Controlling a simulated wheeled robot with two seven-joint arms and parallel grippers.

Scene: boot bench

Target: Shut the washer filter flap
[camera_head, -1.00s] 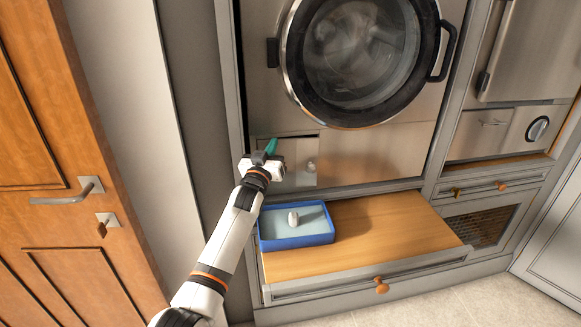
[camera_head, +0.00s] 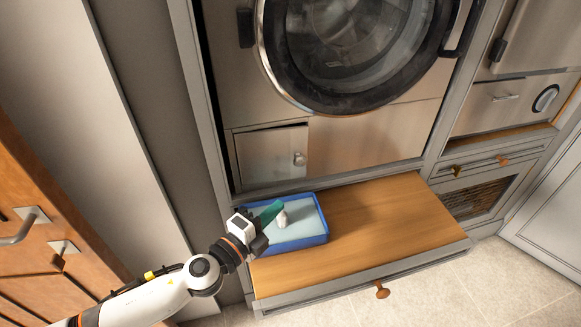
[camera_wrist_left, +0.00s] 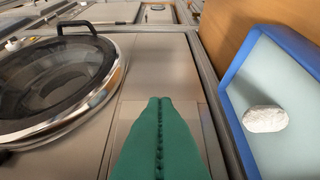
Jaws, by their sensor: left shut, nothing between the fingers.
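The washer filter flap (camera_head: 268,155) is a small square metal panel with a round knob (camera_head: 299,159), low on the left of the washer front (camera_head: 365,135). It sits nearly flush, with a thin dark gap along its top and left edges; I cannot tell if it is fully shut. My left gripper (camera_head: 270,211) is below the flap, apart from it, over the left side of the blue tray. Its teal fingers (camera_wrist_left: 160,110) are shut with nothing between them. In the left wrist view they hide part of the washer front. My right gripper is not in view.
A blue-rimmed tray (camera_head: 322,220) holds a white rounded lump (camera_head: 281,219). The tray stands on a pulled-out wooden shelf (camera_head: 385,215) that juts out below the washer. The round washer door (camera_head: 350,105) is above. A wooden door (camera_head: 40,255) stands at the left.

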